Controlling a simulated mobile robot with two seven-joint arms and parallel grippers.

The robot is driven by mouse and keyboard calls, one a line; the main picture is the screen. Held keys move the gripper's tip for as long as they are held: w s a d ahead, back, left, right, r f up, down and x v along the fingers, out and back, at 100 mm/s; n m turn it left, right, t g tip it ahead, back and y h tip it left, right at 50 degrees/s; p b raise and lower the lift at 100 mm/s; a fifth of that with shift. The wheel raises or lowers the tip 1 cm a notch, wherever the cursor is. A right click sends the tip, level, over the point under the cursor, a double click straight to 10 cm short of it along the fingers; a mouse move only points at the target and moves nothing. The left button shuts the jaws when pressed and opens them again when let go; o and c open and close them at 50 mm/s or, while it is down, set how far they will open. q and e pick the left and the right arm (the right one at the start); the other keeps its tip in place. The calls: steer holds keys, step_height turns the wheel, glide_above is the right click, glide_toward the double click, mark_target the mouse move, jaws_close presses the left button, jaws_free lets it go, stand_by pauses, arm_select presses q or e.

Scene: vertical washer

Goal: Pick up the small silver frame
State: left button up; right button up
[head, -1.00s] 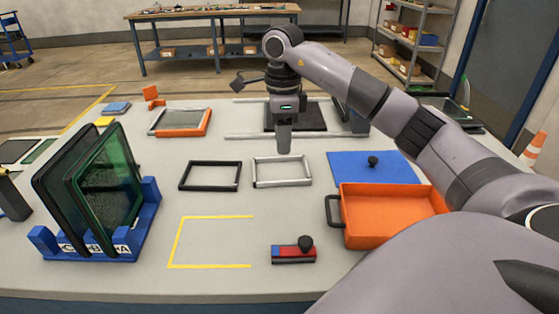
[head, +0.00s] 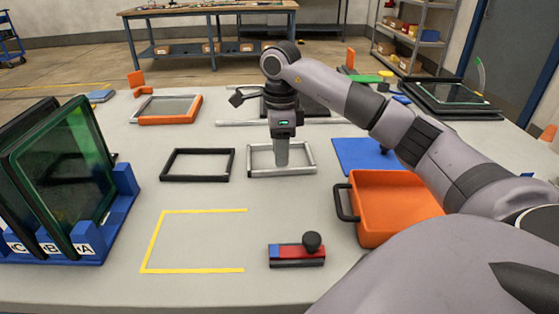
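The small silver frame (head: 283,173) lies flat on the grey table near the middle of the head view, just right of a black frame (head: 197,179). My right gripper (head: 281,162) points straight down at the silver frame. Its fingers cover part of the frame's far bar, and their tips show against the frame's opening. I cannot tell whether they touch it or whether they are apart, as they show as one grey piece. My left gripper is out of view.
A blue rack (head: 120,205) with upright dark and green panels stands at left. An orange tray (head: 395,232) and a blue mat (head: 350,152) lie at right. A red-blue block with a black knob (head: 297,255) and yellow tape corners (head: 195,270) are in front.

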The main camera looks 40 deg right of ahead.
steer(key=f, duration=0.4)
steer(key=shift+d+f, duration=0.2)
steer(key=shift+d, duration=0.05)
jaws_close()
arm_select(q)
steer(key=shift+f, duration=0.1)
arm_select(e)
steer(key=shift+r, duration=0.15)
step_height(320, 180, up, 8)
steer(key=shift+r+p, duration=0.1)
steer(key=shift+p, duration=0.2)
step_height(320, 180, up, 10)
steer(key=p, duration=0.4)
glide_above(282, 170)
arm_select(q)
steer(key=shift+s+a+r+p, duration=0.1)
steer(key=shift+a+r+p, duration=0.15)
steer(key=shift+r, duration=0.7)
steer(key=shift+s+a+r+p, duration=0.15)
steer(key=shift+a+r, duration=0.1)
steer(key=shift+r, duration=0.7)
arm_select(e)
steer(key=shift+r, duration=0.8)
